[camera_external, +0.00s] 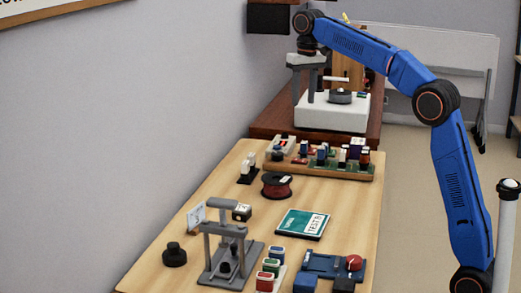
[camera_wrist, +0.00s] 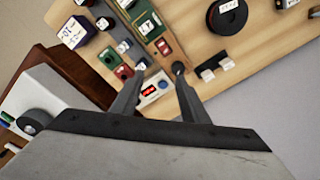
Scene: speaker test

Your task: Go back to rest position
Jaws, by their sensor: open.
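My blue arm reaches from the lower right up and over to the left in the external view. My gripper (camera_external: 303,98) hangs at its end with its fingers pointing down. It is above the far end of the wooden table, beside a white machine. In the wrist view, the two fingers of my gripper (camera_wrist: 158,76) are apart. Nothing is held between them. A small white device with a red display (camera_wrist: 149,91) shows between the fingers, lower down on the table.
A green circuit board (camera_wrist: 147,24) and a dark spool (camera_external: 277,186) lie below. Nearer are a teal booklet (camera_external: 302,224), a grey press stand (camera_external: 243,266) and a blue fixture (camera_external: 323,263). The white machine (camera_external: 332,114) stands on a brown desk. A wall bounds the left.

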